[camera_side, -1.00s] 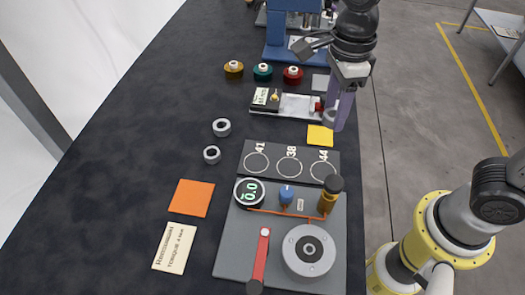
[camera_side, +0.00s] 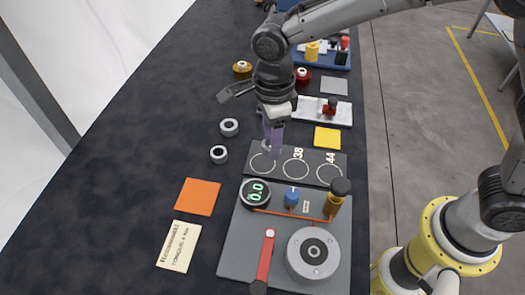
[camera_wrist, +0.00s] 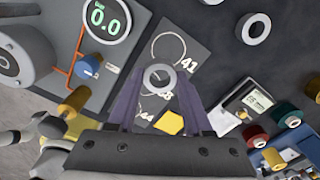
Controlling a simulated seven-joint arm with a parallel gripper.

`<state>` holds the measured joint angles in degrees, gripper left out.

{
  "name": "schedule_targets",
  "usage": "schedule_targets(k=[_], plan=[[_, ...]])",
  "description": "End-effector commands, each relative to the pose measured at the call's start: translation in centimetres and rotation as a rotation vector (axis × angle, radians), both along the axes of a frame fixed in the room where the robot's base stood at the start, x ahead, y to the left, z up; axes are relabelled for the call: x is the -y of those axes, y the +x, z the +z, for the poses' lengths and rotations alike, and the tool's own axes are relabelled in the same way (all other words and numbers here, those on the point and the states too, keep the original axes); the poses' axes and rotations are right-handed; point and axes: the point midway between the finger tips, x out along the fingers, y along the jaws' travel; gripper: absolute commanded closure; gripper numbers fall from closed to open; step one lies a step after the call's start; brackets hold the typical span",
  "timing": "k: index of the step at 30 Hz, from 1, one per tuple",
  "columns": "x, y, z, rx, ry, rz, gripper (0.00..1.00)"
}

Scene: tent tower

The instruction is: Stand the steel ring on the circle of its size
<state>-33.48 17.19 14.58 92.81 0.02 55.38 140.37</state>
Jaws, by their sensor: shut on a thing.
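My gripper (camera_side: 272,138) is shut on a steel ring (camera_side: 267,146), which also shows between the purple fingers in the wrist view (camera_wrist: 159,77). The ring is held at the far left part of the dark plate (camera_side: 318,163) with circles marked 41, 38 and 44. In the side view the 41 circle (camera_side: 262,165) lies just nearer than the ring, and the 41 label is hidden. The 38 circle (camera_side: 295,172) and 44 circle (camera_side: 330,175) look empty. In the wrist view the ring covers most of the 38 circle. I cannot tell its exact height.
Two loose steel rings (camera_side: 229,127) (camera_side: 219,154) lie left of the plate. A grey panel (camera_side: 232,249) with a dial and red lever is on the near side. A measuring device (camera_wrist: 247,107), a yellow square (camera_side: 327,137) and coloured spools (camera_side: 302,77) lie on the far side.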

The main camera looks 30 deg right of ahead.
Motion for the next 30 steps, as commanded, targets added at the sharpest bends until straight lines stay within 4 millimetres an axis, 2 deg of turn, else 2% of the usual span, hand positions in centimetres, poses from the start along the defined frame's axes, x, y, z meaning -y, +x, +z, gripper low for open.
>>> schedule_targets(k=[3, 10, 17, 29, 30], plan=[[-0.5, 0.8, -1.1, 0.0, 0.0, 0.0, 1.0], [-1.0, 1.6, -2.2, 0.0, 0.0, 0.0, 1.0], [-1.1, 1.7, -5.2, -0.001, -0.001, 0.0, 1.0], [-1.1, 1.7, -5.7, 0.001, 0.001, 0.0, 1.0], [-1.1, 1.7, -5.7, 0.0, 0.0, 0.0, 0.44]])
